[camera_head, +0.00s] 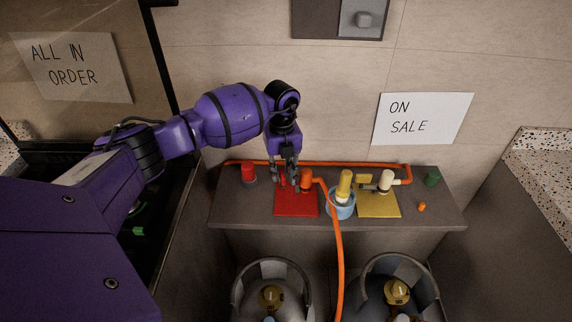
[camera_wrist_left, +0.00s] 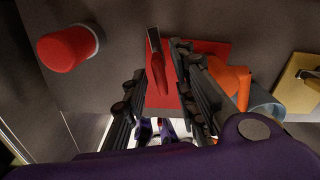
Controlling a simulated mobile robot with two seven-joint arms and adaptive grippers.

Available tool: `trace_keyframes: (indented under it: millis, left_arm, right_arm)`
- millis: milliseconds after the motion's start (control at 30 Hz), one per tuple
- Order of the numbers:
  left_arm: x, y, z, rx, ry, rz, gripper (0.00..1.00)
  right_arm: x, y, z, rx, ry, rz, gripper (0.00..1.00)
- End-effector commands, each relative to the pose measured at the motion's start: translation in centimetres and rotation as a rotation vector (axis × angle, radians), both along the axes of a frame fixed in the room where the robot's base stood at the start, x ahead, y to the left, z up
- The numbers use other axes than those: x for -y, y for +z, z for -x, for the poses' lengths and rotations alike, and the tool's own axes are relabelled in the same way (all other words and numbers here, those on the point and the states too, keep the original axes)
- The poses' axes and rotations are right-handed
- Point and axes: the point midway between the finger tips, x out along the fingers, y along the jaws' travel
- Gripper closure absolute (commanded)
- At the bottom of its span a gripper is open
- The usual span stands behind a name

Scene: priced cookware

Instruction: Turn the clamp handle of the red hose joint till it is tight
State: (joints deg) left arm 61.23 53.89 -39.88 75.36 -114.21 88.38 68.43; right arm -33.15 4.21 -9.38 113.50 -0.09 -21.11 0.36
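The red hose joint stands on a red mat (camera_head: 296,205) on the grey shelf; it is mostly hidden by my left gripper (camera_head: 291,182). Its orange hose end (camera_head: 306,179) shows just right of the fingers. In the left wrist view, the red clamp handle (camera_wrist_left: 157,66) is a slim lever over the red mat (camera_wrist_left: 212,50). My left gripper (camera_wrist_left: 160,76) is open, with one finger on each side of the handle. The handle looks close to the right finger; I cannot tell whether they touch. My right gripper is in neither view.
A red cap (camera_head: 248,172) stands to the left. An orange hose (camera_head: 339,250) hangs over the shelf front (camera_head: 430,212) between two gas cylinders.

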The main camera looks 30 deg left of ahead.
Motion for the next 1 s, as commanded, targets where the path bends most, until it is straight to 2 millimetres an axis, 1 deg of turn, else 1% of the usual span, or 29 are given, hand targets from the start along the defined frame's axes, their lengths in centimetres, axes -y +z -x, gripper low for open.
trace_keyframes:
  millis: [33,100,167,467,667,867,1000]
  left_arm:
    - [-0.01,-0.01,0.01,0.000,0.000,0.000,0.84]
    - [-0.01,-0.01,0.02,0.000,0.000,0.000,0.93]
    - [-0.01,0.00,0.01,0.000,0.000,0.000,1.00]
    - [-0.02,0.03,0.01,0.000,-0.008,0.000,1.00]
    - [-0.06,0.03,-0.02,0.000,-0.067,-0.001,1.00]
    - [-0.07,-0.02,0.01,-0.001,-0.200,-0.002,1.00]
    - [-0.09,0.01,-0.04,-0.001,-0.326,-0.002,1.00]
  right_arm:
    - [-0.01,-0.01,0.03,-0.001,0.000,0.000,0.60]
    - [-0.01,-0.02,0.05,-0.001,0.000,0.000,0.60]
    - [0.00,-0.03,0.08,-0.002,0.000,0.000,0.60]
    - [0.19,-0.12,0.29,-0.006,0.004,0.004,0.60]
    - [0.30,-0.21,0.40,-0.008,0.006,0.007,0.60]
    - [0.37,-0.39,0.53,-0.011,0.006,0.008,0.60]
    - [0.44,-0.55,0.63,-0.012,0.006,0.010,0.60]
